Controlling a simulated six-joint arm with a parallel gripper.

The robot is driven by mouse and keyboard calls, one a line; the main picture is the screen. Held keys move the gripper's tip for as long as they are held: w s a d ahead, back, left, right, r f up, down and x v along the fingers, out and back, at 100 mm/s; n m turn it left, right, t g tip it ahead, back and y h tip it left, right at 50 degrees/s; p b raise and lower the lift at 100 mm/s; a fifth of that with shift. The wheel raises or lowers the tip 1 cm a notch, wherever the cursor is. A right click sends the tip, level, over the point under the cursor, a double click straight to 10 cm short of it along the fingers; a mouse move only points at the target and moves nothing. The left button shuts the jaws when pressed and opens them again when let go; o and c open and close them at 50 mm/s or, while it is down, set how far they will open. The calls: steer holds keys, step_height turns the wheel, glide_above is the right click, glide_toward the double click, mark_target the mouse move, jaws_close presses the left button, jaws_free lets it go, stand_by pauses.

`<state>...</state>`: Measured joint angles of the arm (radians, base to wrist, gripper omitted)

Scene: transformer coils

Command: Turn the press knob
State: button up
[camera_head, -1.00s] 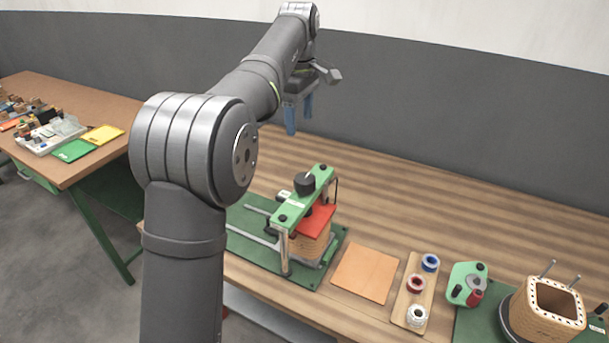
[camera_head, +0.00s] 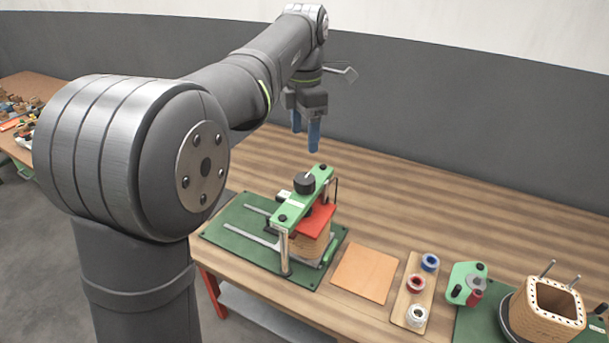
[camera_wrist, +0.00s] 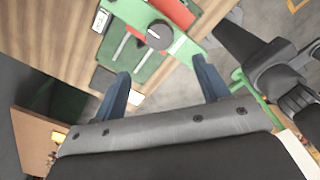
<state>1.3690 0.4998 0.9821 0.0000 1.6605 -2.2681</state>
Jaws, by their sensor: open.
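The press knob (camera_head: 304,184) is a dark round knob on top of the press's green crossbar (camera_head: 291,207). Under the crossbar sit a red plate (camera_head: 318,217) and a tan coil block (camera_head: 307,245). My gripper (camera_head: 305,140) has blue fingers pointing down, above and behind the press in the head view, apart from the knob. In the wrist view the knob (camera_wrist: 159,35) shows beyond the two spread fingers (camera_wrist: 160,90), with nothing between them.
The press stands on a green base (camera_head: 228,236) on the wooden table. To its right lie a tan sheet (camera_head: 365,273), a board with several spools (camera_head: 400,318), a green fixture (camera_head: 460,283) and a wooden coil form (camera_head: 548,314). The table behind the press is clear.

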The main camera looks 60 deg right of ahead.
mark_target(304, 178)
step_height(304, 178, down, 12)
steer(key=shift+f, duration=0.1)
stand_by(0.4)
steer(key=c, duration=1)
